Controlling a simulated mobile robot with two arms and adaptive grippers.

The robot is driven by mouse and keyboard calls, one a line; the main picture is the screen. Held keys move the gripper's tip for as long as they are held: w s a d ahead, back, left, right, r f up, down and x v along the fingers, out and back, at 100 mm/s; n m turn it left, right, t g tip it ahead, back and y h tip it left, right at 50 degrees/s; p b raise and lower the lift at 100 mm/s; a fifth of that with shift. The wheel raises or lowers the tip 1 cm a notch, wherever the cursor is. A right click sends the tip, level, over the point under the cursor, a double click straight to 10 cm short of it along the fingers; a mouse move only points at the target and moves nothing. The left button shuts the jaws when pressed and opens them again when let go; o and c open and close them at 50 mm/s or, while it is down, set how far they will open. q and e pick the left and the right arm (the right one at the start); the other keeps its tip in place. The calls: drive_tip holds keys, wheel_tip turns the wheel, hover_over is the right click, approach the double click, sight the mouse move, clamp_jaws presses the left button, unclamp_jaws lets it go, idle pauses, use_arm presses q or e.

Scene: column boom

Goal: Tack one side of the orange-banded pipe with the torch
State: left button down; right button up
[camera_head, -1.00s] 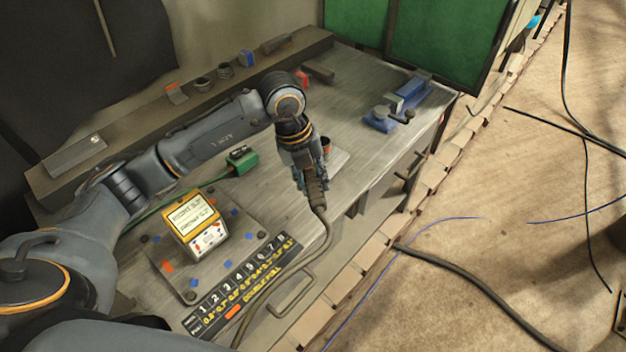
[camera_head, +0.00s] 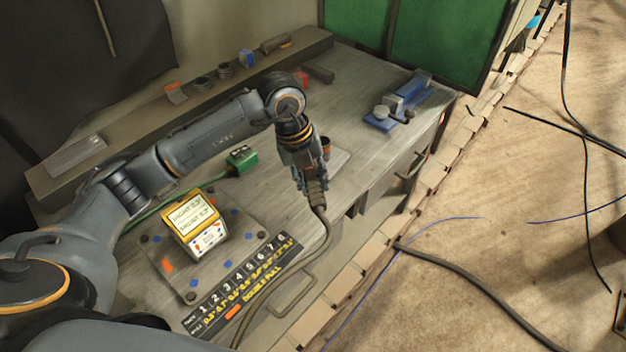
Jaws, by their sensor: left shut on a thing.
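My left gripper (camera_head: 312,180) is over the right part of the metal bench (camera_head: 270,200). It is shut on the torch (camera_head: 316,192), whose dark cable hangs from it and runs down over the bench's front edge. Just behind the gripper, a small dark cup-like piece with an orange-red band (camera_head: 325,148) stands on a light plate (camera_head: 338,160). It is partly hidden by my gripper, and I cannot tell whether the torch touches it. The torch's tip is hidden. My right gripper is not in view.
A yellow meter (camera_head: 195,222) stands on a plate at the bench's left, near a numbered chart (camera_head: 245,285). A green clamp (camera_head: 241,157) lies behind. A blue vise (camera_head: 400,103) is at the back right. A rear ledge (camera_head: 130,140) holds small parts. Cables cross the floor.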

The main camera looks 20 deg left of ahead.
use_arm(q)
drive_tip(key=shift+r, duration=0.2)
drive_tip(key=shift+s+d+r+p, duration=0.1)
drive_tip(key=shift+s+r+p, duration=0.15)
drive_tip(key=shift+r+p, duration=0.6)
drive_tip(key=shift+s+a+r+p, duration=0.1)
drive_tip(key=shift+s+r+p, duration=0.2)
drive_tip(key=shift+r+p, duration=0.55)
drive_tip(key=shift+s+d+r+p, duration=0.1)
drive_tip(key=shift+s+r+p, duration=0.15)
drive_tip(key=shift+r+p, duration=0.6)
drive_tip(key=shift+s+r+p, duration=0.25)
drive_tip(key=shift+r+p, duration=0.05)
drive_tip(key=shift+r, duration=0.45)
drive_tip(key=shift+s+r+p, duration=0.2)
drive_tip(key=shift+r+p, duration=0.05)
drive_tip(key=shift+r, duration=0.5)
drive_tip(key=shift+d, duration=0.1)
